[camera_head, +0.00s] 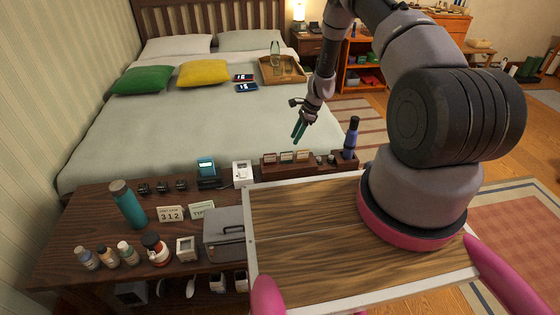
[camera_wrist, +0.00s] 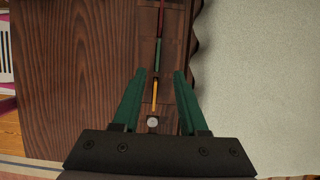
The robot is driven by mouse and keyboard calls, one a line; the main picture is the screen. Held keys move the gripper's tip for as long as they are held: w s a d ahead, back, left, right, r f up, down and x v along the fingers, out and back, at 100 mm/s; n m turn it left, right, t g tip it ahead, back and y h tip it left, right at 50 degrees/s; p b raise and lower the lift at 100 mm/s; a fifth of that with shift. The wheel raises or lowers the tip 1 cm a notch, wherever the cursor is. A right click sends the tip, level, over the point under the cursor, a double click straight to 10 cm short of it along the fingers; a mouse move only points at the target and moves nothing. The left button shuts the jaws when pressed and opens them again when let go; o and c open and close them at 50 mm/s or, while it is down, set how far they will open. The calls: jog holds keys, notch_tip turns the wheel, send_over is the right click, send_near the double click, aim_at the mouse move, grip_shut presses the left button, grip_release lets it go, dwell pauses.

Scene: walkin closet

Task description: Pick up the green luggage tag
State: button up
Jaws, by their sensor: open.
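A thin green strip, which looks like the green luggage tag (camera_wrist: 158,54), stands edge-on in a slotted brown wooden rack in the wrist view. In the head view it seems to be the middle tag (camera_head: 286,156) of a short row. A red tag (camera_wrist: 162,18) and an orange-yellow tag (camera_wrist: 155,94) stand in line on either side of it. My gripper (camera_wrist: 159,74) is open and empty, its green fingers pointing down above the rack. The fingertips appear either side of the row, nearest the gap between the green and orange-yellow tags. In the head view my gripper (camera_head: 297,132) hangs above the rack.
A round grey knob (camera_wrist: 152,123) lies in line with the tags. A dark blue bottle (camera_head: 351,138) stands right of the rack, and a white device (camera_head: 242,174) left of it. The bed (camera_head: 200,125) lies behind the dark wooden table (camera_head: 85,215).

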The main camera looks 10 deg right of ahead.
aim_at(287, 153)
jog(key=x, duration=0.9)
jog(key=shift+s+a+f, duration=0.1)
jog(key=shift+s+a, duration=0.1)
jog(key=shift+a, duration=0.05)
grip_shut()
